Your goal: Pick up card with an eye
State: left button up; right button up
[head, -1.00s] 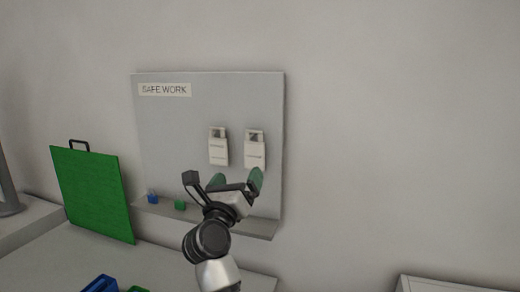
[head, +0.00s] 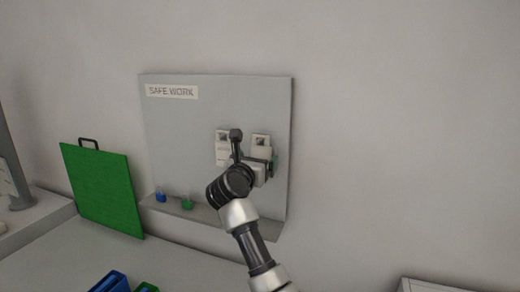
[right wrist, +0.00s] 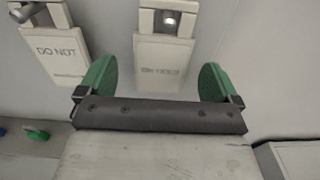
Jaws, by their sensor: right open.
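Two white cards hang side by side on the grey board: a left card (head: 222,148) and a right card (head: 261,141). In the right wrist view the left card (right wrist: 62,62) reads "DO NOT"; the right card (right wrist: 163,62) has a round bright spot in its top opening and blurred print. I cannot tell which one is the card with an eye. My right gripper (head: 259,168) is open at the right card and partly covers it. In its wrist view the green fingers (right wrist: 155,78) stand on either side of that card's lower part, apart from it. My left gripper is not in view.
The board (head: 185,125) carries a "SAFE WORK" label (head: 171,92) and a bottom ledge (head: 172,206) with small blue (head: 161,197) and green padlocks (head: 187,202). A green panel (head: 103,190) stands left. A blue bin (head: 110,282) is at the bottom.

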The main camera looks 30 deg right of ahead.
jog(key=shift+x, duration=1.15)
jog(key=shift+c, duration=1.3)
jog(key=c, duration=0.7)
jog(key=shift+c, duration=0.2)
jog(key=shift+r, duration=0.3)
jog(key=shift+s+f, duration=0.1)
jog(key=shift+s, duration=0.1)
